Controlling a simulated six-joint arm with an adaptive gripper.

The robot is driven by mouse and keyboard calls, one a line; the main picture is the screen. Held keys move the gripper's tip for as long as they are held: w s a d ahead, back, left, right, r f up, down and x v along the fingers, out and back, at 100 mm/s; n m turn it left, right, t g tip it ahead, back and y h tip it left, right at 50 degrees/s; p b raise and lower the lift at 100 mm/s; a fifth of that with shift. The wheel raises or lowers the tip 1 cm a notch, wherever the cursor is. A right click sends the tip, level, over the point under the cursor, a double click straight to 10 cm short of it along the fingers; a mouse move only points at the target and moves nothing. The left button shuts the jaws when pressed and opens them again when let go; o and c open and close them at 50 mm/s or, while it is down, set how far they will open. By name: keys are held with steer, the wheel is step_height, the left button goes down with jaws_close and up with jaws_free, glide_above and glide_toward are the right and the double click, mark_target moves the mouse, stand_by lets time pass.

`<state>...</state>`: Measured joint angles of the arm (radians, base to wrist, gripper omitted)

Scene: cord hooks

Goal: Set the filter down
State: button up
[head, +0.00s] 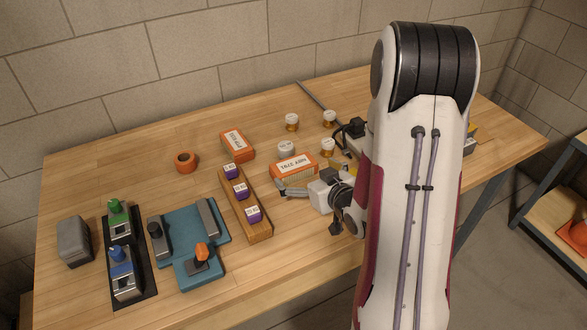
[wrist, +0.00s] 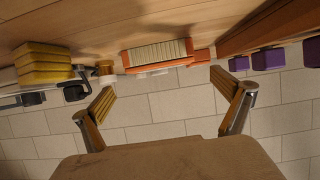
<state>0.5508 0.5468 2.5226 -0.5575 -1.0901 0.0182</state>
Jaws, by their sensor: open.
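An orange-framed filter (head: 293,166) with a white label on top rests on the table near the middle, just beyond my gripper. In the wrist view its pleated cream side (wrist: 158,52) faces me, ahead of the fingers. A second orange box with a white label (head: 237,145) lies farther back and left. My gripper (head: 306,208) is open and empty, apart from the filter and low over the table. Both fingers are spread wide in the wrist view (wrist: 163,84), with nothing between them.
A wooden rail (head: 262,231) with purple labelled blocks lies left of my gripper. A teal fixture (head: 182,230), a black tray (head: 138,298) and a grey block (head: 73,241) are farther left. Several small amber jars (head: 291,122) stand behind the filter. A yellow stack (wrist: 44,66) shows in the wrist view.

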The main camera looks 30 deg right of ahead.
mark_target(294, 165)
steer(key=shift+f, duration=0.25)
stand_by(0.3)
steer(key=shift+x, duration=1.3)
steer(key=shift+w, duration=0.1)
steer(key=shift+x, duration=2.5)
steer(key=shift+r, duration=0.1)
steer(key=c, duration=1.2)
steer(key=shift+r, duration=0.15)
steer(key=shift+r, duration=4.85)
